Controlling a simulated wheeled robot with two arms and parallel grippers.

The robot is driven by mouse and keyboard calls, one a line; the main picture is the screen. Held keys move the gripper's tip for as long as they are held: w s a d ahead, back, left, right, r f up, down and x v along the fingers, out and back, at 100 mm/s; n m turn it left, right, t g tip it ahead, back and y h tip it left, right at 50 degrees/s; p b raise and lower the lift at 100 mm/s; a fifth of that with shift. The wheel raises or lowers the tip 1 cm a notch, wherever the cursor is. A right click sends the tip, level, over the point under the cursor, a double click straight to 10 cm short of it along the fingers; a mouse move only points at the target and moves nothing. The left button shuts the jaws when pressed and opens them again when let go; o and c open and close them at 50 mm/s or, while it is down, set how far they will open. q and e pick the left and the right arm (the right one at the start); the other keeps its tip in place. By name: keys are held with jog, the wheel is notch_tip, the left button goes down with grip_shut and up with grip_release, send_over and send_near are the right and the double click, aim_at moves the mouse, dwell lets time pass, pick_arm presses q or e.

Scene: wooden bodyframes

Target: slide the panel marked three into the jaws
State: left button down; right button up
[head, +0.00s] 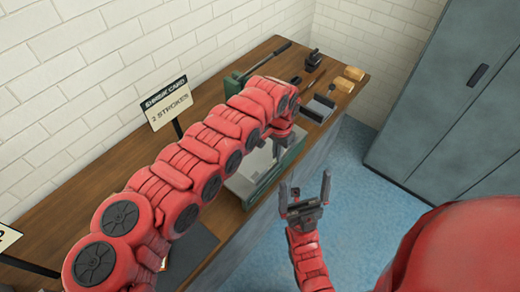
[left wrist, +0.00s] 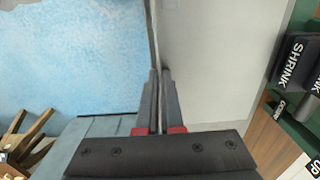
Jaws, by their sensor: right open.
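My left gripper (left wrist: 157,95) is shut on the thin upright edge of a pale grey panel (left wrist: 222,55). The panel's face spreads to the right of the fingers in the left wrist view. In the head view a pale panel (head: 243,184) shows partly behind my left arm; no number three is visible on it. A black block lettered SHRINK (left wrist: 294,62) on a green machine (left wrist: 288,122) stands right of the panel, apart from it in this view. The jaw opening cannot be made out. My right gripper (head: 305,186) is open and empty, in front of the bench.
A wooden bench (head: 110,178) runs along the brick wall, with a card reading "2 strokes" (head: 166,104) on it. A green machine with a lever (head: 235,84), a black tool (head: 313,61) and wooden blocks (head: 354,73) stand farther back. Blue floor (head: 362,185) and a grey cabinet (head: 450,110) lie right.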

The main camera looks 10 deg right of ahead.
aim_at(262, 151)
pick_arm(q)
jog(key=shift+w+a, duration=0.1)
dwell(0.6)
jog(key=shift+w+a+f+b, duration=0.15)
jog(key=shift+w+a+b, duration=0.75)
jog(key=shift+b, duration=0.35)
jog(key=shift+w+a+b, duration=0.5)
jog(key=shift+w+b, duration=0.25)
jog(key=shift+b, duration=0.3)
jog(key=shift+w+a+b, duration=0.45)
jog(key=shift+w+b, duration=0.3)
jog(key=shift+b, duration=0.3)
jog(key=c, duration=1)
grip_release()
jog(key=shift+o, duration=0.2)
jog(key=o, duration=0.5)
